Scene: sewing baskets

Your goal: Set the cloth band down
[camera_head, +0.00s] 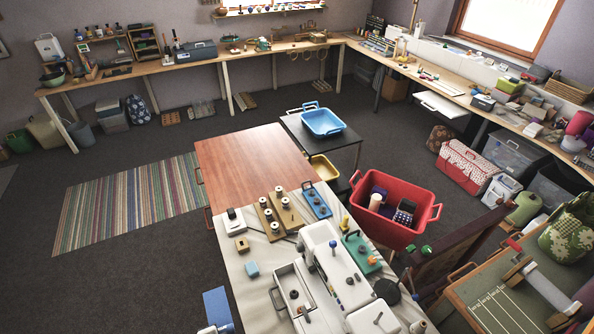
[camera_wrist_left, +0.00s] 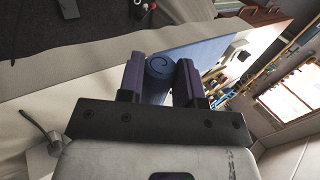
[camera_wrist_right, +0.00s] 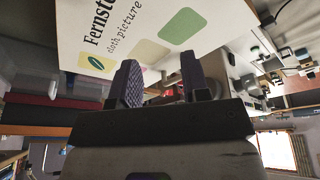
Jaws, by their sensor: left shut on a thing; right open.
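The cloth band (camera_wrist_left: 159,66) is blue, and its coiled end shows as a spiral in the left wrist view. My left gripper (camera_wrist_left: 160,75) is shut on it, with a purple-padded finger on each side. A blue length stretches away beyond the fingers. In the head view a blue rectangular piece (camera_head: 217,307) shows at the bottom, left of the cloth-covered table; it looks like the same band. I cannot tell whether the band touches a surface. My right gripper (camera_wrist_right: 160,85) is open and empty in the right wrist view, under a printed card.
The wooden tabletop (camera_head: 245,165) behind is bare. The printed card (camera_wrist_right: 130,22) is close to my right gripper.

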